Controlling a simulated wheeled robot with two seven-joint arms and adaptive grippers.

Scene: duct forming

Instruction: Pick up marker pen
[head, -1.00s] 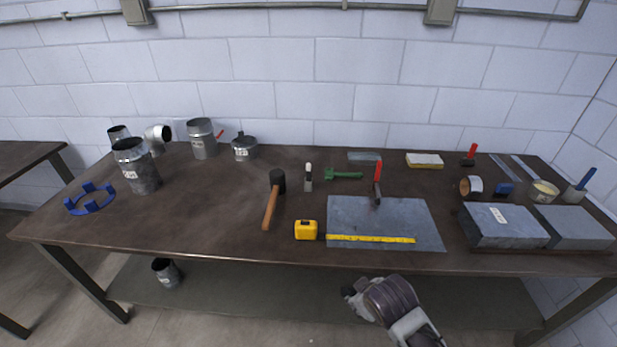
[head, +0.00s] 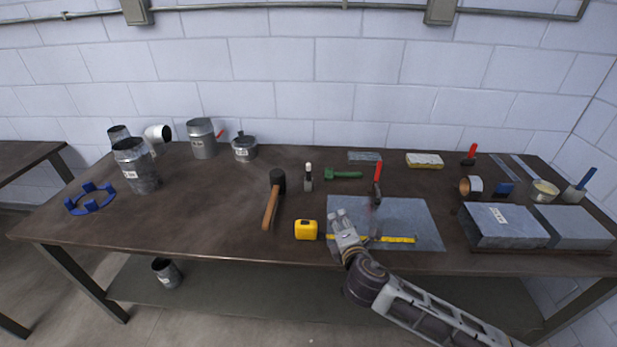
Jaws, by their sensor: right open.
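I cannot make out the marker pen for certain. A small upright-looking item (head: 308,177) with a white top, dark middle and grey lower end is at the middle of the workbench (head: 210,215); it is too small to tell what it is. A small red piece (head: 219,134) shows beside the metal can at the back left, also unclear. My right gripper (head: 338,213) is open and empty over the left part of the grey metal sheet (head: 415,215), close to the yellow tape measure (head: 306,230). My left gripper is not in view.
A mallet (head: 271,200) lies left of the small item, and a green tool (head: 344,175) right of it. A red-handled tool (head: 378,172) lies at the sheet's back edge. Grey blocks (head: 502,224) stand at right. The bench's left middle is clear.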

